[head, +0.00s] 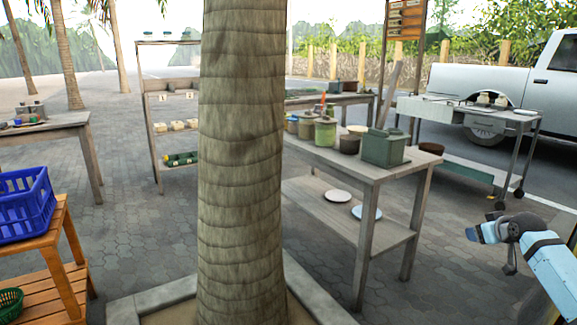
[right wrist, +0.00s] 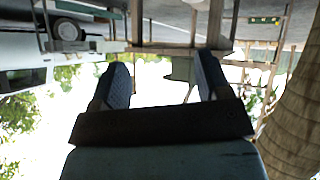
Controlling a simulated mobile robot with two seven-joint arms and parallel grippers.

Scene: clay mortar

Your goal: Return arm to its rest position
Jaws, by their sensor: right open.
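My right arm (head: 552,262) comes in from the right edge of the head view, with its gripper (head: 474,233) held out over the paved ground to the right of the wooden table. The gripper is apart from the table and touches nothing. In the right wrist view, which looks upside down, the two dark fingers stand wide apart and the gripper (right wrist: 160,72) is empty between them. My left arm and gripper are not in view.
A palm trunk (head: 240,160) stands close in front. The wooden table (head: 375,172) holds several pots and a green box (head: 384,148). A metal cart (head: 455,110) and white pickup (head: 510,75) stand behind. A blue basket (head: 24,204) is at left. Paving around my gripper is clear.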

